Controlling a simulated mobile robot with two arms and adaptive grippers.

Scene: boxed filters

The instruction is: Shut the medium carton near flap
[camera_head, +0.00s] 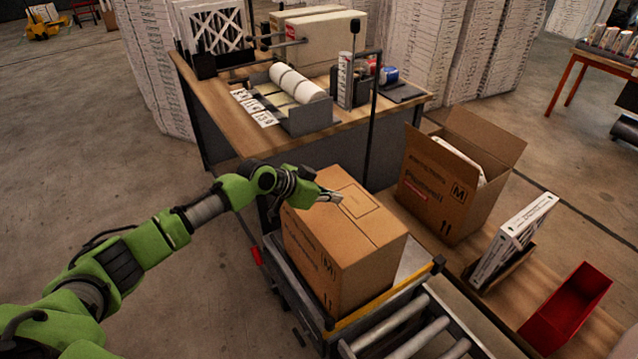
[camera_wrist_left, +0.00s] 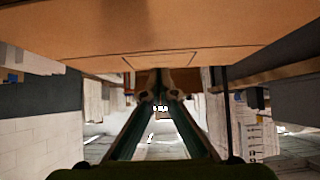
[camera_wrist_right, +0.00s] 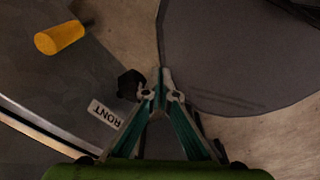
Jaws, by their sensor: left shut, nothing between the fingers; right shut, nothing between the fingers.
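A brown carton marked M (camera_head: 345,245) sits on the roller conveyor, its top looking flat and closed, with a seam and a printed rectangle on it. My left gripper (camera_head: 336,197) is shut and empty at the top of this carton; I cannot tell whether it touches. In the left wrist view the carton's brown face (camera_wrist_left: 160,30) fills the upper part, close to the shut fingertips (camera_wrist_left: 160,90). My right gripper (camera_wrist_right: 158,88) is shut and empty, seen only in the right wrist view, over the floor and a dark grey surface. The carton's far and left sides are hidden.
A second carton marked M (camera_head: 440,190) stands on the right with flaps up and contents inside. Beside it are a white boxed filter (camera_head: 512,240) and a red bin (camera_head: 567,308). A packing bench (camera_head: 225,120) with label rolls stands behind. Conveyor rollers (camera_head: 405,325) are bare in front.

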